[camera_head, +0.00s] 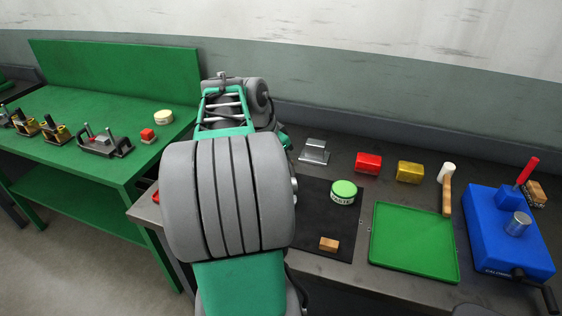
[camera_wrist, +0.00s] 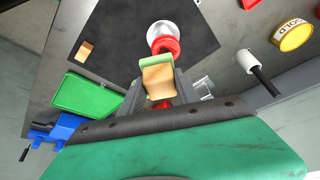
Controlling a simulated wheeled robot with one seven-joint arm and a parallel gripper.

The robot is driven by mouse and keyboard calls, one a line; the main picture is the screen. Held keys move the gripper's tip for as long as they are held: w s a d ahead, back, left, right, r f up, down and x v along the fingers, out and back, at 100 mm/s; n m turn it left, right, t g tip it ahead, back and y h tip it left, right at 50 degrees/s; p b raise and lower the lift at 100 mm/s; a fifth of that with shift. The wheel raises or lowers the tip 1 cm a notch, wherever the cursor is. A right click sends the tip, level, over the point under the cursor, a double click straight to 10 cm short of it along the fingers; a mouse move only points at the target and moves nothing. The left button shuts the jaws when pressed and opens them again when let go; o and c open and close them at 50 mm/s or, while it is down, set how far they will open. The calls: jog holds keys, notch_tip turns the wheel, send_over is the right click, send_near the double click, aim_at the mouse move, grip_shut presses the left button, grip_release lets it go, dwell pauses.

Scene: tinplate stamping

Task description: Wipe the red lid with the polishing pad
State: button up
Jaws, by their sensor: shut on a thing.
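In the wrist view, my gripper (camera_wrist: 158,84) is shut on the polishing pad (camera_wrist: 157,78), a tan block with a green layer at its far edge. The red lid (camera_wrist: 166,44) sits on a pale round tin (camera_wrist: 158,29) on the dark mat, just beyond the pad. The pad overlaps the near edge of the lid in the picture; I cannot tell whether they touch. In the head view my arm hides the gripper, the pad and the red lid.
A green-lidded tin (camera_head: 344,191) and a wooden block (camera_head: 329,244) stand on the mat (camera_head: 316,215). To the right are a green tray (camera_head: 412,245), a mallet (camera_head: 447,190) and a blue press (camera_head: 500,235). Red (camera_head: 368,162) and yellow (camera_head: 409,171) boxes stand behind.

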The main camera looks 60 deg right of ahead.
notch_tip(320, 180, down, 7)
jog(key=b, duration=0.5)
jog(key=shift+w+d+p, duration=0.25)
jog(key=shift+d+p, duration=0.4)
jog(key=shift+d, duration=0.85)
jog(key=shift+w+d+p, duration=0.2)
jog(key=shift+d+p, duration=0.45)
jog(key=shift+d, duration=0.85)
jog(key=shift+a+f, duration=0.1)
jog(key=shift+f, duration=0.05)
jog(key=shift+a+b, duration=1.15)
jog(key=shift+a, duration=1.75)
jog(key=r+p, duration=0.4)
jog(key=r, duration=0.1)
jog(key=r+p, duration=0.2)
jog(key=r, duration=0.1)
jog(key=shift+s+r, duration=0.15)
jog(key=shift+s, duration=0.25)
